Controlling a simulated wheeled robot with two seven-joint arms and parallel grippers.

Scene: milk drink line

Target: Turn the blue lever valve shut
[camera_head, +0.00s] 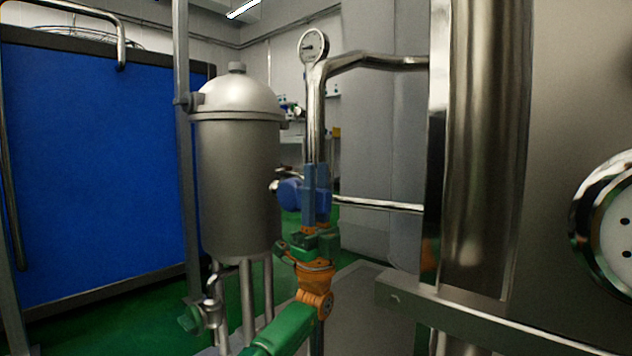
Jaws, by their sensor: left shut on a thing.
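The blue lever valve (289,193) sits on the vertical steel pipe, just right of the metal tank. Its blue part shows to the left of my fingers, and the rest is largely hidden behind them. My left gripper (316,188) reaches up from below on its green and orange arm. Its blue-grey fingers point upward in front of the pipe and are shut on the valve's lever. The exact angle of the lever is hard to make out. My right gripper is out of view.
A domed steel tank (238,165) stands close on the left. A pressure gauge (313,46) tops the pipe (316,120). A large steel vessel (485,150) and a rail (480,318) close off the right. A blue panel (95,170) stands at far left.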

